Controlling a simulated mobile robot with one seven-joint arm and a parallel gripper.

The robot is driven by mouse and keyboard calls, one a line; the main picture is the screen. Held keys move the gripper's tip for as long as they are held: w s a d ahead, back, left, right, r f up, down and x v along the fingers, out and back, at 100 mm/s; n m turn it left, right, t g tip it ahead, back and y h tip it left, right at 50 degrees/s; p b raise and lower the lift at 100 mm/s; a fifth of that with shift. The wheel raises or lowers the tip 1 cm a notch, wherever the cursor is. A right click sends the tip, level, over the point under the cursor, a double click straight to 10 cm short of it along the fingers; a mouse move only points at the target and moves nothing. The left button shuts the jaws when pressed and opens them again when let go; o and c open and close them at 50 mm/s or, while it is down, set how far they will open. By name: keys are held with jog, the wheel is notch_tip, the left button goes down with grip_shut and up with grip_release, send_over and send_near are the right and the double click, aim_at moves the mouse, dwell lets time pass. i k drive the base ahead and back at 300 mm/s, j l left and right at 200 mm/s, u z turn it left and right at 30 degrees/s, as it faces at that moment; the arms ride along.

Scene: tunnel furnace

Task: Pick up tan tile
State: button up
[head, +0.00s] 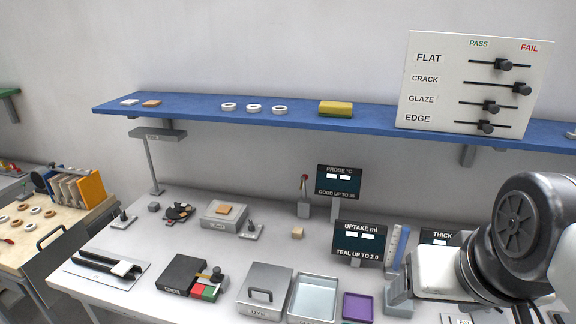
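A small tan tile (225,210) lies flat on top of a grey box-shaped device (222,218) on the white bench. A second orange-tan tile (151,103) lies on the blue shelf, beside a white tile (129,102). A small tan block (297,232) stands on the bench right of the grey device. My arm fills the lower right, well apart from all of these. The fingers of my gripper cannot be made out clearly, so its opening is unclear.
The blue shelf (200,107) overhangs the bench's back. Display signs (340,180) stand mid-bench. A lidded grey box (265,288), a tray (313,295) and a purple tray (357,307) line the front. A black device (182,275) is front left.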

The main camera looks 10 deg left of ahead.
aim_at(222, 210)
jog(key=j+u, duration=0.3)
jog(key=u, duration=0.15)
jog(key=k+j+u, duration=0.1)
jog(key=j+u, duration=0.2)
jog(key=u, duration=0.15)
jog(key=i+j+z, duration=0.15)
jog(key=j, duration=0.2)
jog(key=i+j+z, duration=0.2)
jog(key=j, duration=0.15)
jog(key=i+j+z, duration=0.15)
jog(key=j, duration=0.2)
jog(key=i+j+z, duration=0.2)
jog(key=j, duration=0.2)
jog(key=j+z, duration=0.15)
jog(key=j, duration=0.25)
jog(key=i+j+z, duration=0.15)
jog(key=j, duration=0.25)
jog(key=k, duration=0.05)
